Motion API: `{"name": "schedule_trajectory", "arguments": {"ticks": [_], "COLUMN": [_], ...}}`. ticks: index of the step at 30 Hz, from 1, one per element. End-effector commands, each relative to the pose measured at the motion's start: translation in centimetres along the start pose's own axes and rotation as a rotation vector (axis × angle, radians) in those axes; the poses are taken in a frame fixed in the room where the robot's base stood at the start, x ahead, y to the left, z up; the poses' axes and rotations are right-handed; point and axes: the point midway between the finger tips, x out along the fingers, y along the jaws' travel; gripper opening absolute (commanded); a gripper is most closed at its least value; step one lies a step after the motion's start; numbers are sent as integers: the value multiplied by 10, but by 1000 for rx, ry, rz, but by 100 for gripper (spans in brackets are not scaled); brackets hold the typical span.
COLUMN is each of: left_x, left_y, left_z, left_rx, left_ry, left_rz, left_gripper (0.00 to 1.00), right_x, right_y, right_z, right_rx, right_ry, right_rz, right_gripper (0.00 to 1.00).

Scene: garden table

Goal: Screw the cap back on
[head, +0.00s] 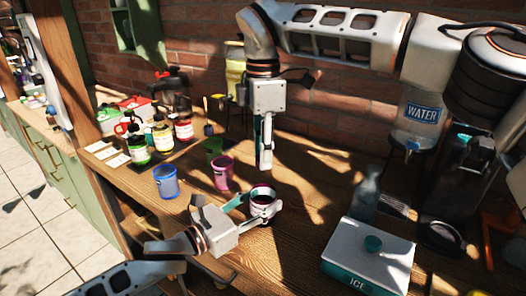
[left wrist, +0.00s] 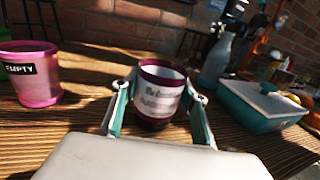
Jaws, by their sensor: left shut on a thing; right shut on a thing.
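A jar (head: 264,205) with a dark red rim and a pale label stands on the wooden table. Its top looks open in the head view. My left gripper (head: 253,206) is shut around its sides, and the left wrist view shows the jar (left wrist: 160,95) upright between the two fingers. My right gripper (head: 265,160) points straight down behind and above the jar, apart from it. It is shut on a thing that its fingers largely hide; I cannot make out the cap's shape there. I see no loose cap on the table.
A pink cup (head: 223,173), a blue cup (head: 166,181) and a green cup (head: 213,148) stand to the left. An ice box (head: 365,258) and a clear bottle (head: 365,197) stand to the right. A water dispenser (head: 420,115) is behind them.

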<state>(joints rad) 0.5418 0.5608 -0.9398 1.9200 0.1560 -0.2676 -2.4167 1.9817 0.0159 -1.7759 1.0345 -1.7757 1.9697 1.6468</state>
Motion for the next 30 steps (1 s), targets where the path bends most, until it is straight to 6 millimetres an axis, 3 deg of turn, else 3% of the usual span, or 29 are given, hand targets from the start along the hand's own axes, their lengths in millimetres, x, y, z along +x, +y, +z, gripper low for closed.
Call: {"name": "schedule_trajectory", "arguments": {"ticks": [18,24,30], "left_x": [0,0,0], "left_y": [0,0,0], "left_z": [-1,-1,-1], "left_rx": [1,1,1], "left_ry": [2,2,2], "left_rz": [1,1,1], "left_gripper": [0,0,0], "right_x": [0,0,0], "right_y": [0,0,0], "right_z": [0,0,0], "right_rx": [1072,1228,1240], "right_ry": [2,2,2], "right_rz": [0,0,0], "right_gripper": [17,17,17]}}
